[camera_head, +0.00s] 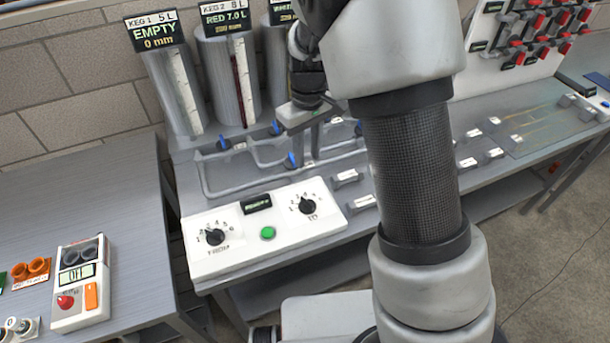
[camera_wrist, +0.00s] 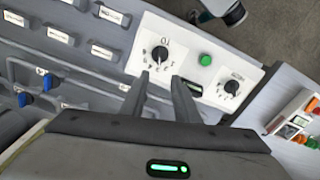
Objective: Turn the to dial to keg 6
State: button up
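The TO dial (camera_head: 307,206) is a black round knob with numbers around it, on the right of a white control panel (camera_head: 225,262). The FROM dial (camera_head: 215,237) is on the panel's left. In the wrist view the picture is turned: the TO dial (camera_wrist: 160,53) lies just beyond my fingertips, and the FROM dial (camera_wrist: 231,87) is to the right. My gripper (camera_wrist: 160,77) is open and empty, its two fingers apart and not visibly touching the knob. In the head view my arm partly hides it. The number the TO pointer marks is too small to read surely.
A green button (camera_head: 267,233) and a small dark display (camera_head: 257,202) sit between the dials. Pipes with blue valves (camera_head: 292,160) run behind the panel, below the kegs (camera_head: 177,95). A white device with a red button (camera_head: 80,285) stands on the left table.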

aim_at(307, 200)
notch_tip(307, 200, down, 17)
jog(key=shift+f, duration=0.1)
dwell(0.3)
grip_shut()
